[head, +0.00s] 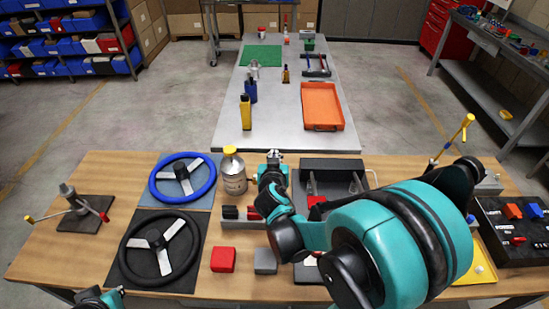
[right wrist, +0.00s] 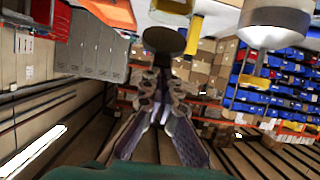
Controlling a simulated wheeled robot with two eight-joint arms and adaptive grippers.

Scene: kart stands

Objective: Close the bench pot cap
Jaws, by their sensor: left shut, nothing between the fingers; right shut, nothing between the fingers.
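The bench pot is a silver canister with a pale label (head: 233,177) on the wooden bench, right of the blue steering wheel. Its yellow cap (head: 230,150) shows at the top. In the right wrist view, which is upside down, the pot (right wrist: 275,25) is at the upper right, and the yellow cap (right wrist: 254,82) looks tilted up from its mouth. My right gripper (head: 274,156) is shut and empty, a little right of the pot and apart from it. It also shows in the right wrist view (right wrist: 160,85). My left gripper (head: 112,294) is shut at the bottom left edge, partly cut off.
Blue (head: 183,178) and black (head: 160,249) steering wheels lie left of the pot. A red block (head: 223,259) and a grey block (head: 265,260) are in front. A grey table with an orange tray (head: 322,106) and bottles stands behind. My right arm hides much of the bench's right side.

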